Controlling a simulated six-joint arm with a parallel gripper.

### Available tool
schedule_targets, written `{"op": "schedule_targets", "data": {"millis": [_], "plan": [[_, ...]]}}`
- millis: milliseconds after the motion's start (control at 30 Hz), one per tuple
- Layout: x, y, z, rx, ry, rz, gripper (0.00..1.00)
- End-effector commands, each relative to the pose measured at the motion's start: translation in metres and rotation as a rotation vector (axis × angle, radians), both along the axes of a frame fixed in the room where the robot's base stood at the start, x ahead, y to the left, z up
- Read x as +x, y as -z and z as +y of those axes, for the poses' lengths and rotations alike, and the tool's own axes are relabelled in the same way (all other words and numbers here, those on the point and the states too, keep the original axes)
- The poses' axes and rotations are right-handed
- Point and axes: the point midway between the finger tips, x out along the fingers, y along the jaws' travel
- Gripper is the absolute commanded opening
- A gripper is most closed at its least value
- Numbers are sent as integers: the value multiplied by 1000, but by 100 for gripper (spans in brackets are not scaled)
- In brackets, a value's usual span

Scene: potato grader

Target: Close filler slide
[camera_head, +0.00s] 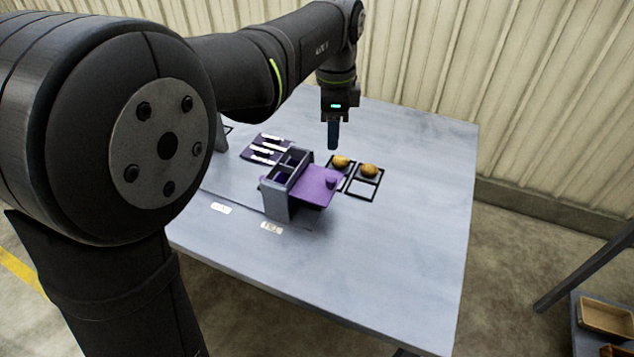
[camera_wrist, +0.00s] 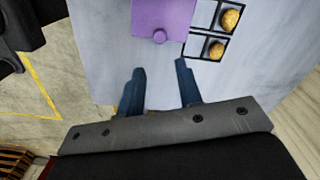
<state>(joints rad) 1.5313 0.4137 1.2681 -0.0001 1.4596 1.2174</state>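The filler (camera_head: 277,205) is a grey box with purple parts, standing on the table. Its purple slide (camera_head: 313,186) is a flat plate sticking out to the right, with a round purple knob (camera_head: 331,182) at its outer end. In the wrist view the slide (camera_wrist: 163,14) and its knob (camera_wrist: 159,37) show at the top middle. My gripper (camera_head: 333,146) is above the table, beyond the slide in the head view. In the wrist view its two blue fingers (camera_wrist: 160,75) are apart, with nothing between them. They do not touch the knob.
Black frames (camera_head: 364,199) beside the slide hold two potatoes (camera_head: 341,162) (camera_head: 369,171). A dark purple tray (camera_head: 248,153) with several pale strips lies behind the filler. Small labels (camera_head: 271,228) lie in front. The table's right side (camera_head: 425,190) is clear.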

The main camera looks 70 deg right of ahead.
Motion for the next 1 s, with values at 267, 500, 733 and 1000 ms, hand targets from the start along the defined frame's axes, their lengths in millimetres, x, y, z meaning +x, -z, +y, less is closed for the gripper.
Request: {"op": "schedule_targets", "data": {"millis": [267,500,733,1000], "plan": [[-27,17,4,51,88,-110,0],[-89,44,15,120,312,-434,0],[-137,51,22,108,477,-689,0],[-148,54,23,92,524,-775,0]]}}
